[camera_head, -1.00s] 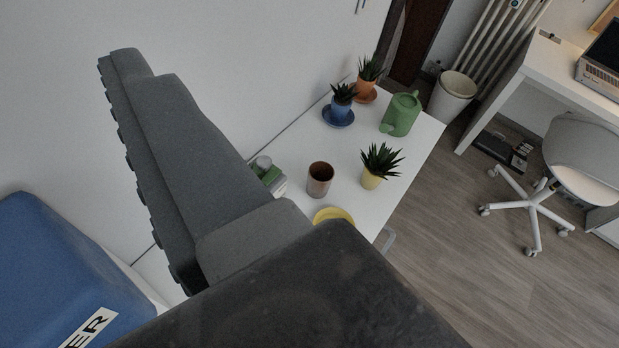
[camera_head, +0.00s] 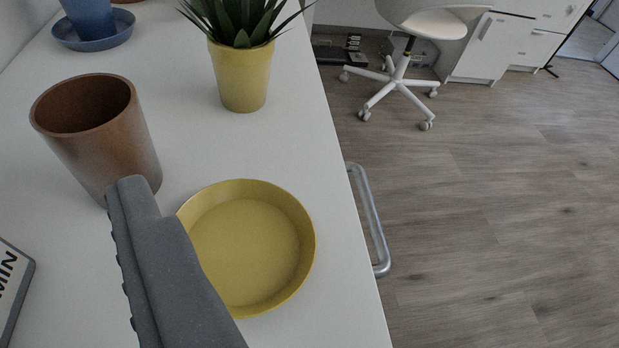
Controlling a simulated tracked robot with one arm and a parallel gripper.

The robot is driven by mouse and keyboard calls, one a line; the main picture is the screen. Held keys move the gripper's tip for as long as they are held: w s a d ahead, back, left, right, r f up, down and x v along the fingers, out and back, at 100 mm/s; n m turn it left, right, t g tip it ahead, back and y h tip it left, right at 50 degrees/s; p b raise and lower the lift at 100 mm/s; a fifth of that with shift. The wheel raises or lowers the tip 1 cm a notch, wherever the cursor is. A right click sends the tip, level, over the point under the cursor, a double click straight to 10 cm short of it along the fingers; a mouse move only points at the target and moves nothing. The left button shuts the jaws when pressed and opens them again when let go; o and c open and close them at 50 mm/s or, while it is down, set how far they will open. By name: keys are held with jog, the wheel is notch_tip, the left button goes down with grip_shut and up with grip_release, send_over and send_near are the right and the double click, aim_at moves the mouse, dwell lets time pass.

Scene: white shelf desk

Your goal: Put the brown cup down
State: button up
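The brown cup (camera_head: 105,145) is at the left in the head view. The saucer lies empty on the desk. One grey finger of my gripper (camera_head: 135,190) shows, its tip overlapping the cup's lower right side and its body covering the saucer's left edge. I cannot tell whether the finger touches the cup. The other finger is not visible, so the opening between the fingers is hidden.
A spiky plant in a yellow pot (camera_head: 243,75) stands behind the saucer. A blue pot on a blue saucer (camera_head: 95,38) is at the far left. A book corner (camera_head: 12,290) shows at the left edge. The desk (camera_head: 290,140) ends at right by a metal handle (camera_head: 370,220).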

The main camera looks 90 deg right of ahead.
aim_at(103, 156)
jog(key=shift+g+h, duration=0.3)
jog(key=shift+g, duration=0.3)
jog(key=w+d+f+b, duration=0.1)
jog(key=d+f, duration=0.1)
jog(key=w+d+f, duration=0.1)
jog(key=d+f, duration=0.1)
jog(key=d, duration=0.1)
jog(key=w+d+f+b, duration=0.1)
jog(key=d+f, duration=0.1)
jog(key=shift+w+d+f+b, duration=0.1)
jog(key=shift+w+d+b, duration=0.05)
jog(key=shift+w+b, duration=0.15)
jog(key=b+x, duration=0.2)
jog(key=x, duration=0.2)
jog(key=shift+d+f, duration=0.1)
jog(key=shift+f, duration=0.1)
jog(key=shift+w+d, duration=0.25)
jog(key=shift+d, duration=0.1)
jog(key=c, duration=1.2)
jog(key=shift+c, duration=0.2)
jog(key=shift+r, duration=0.15)
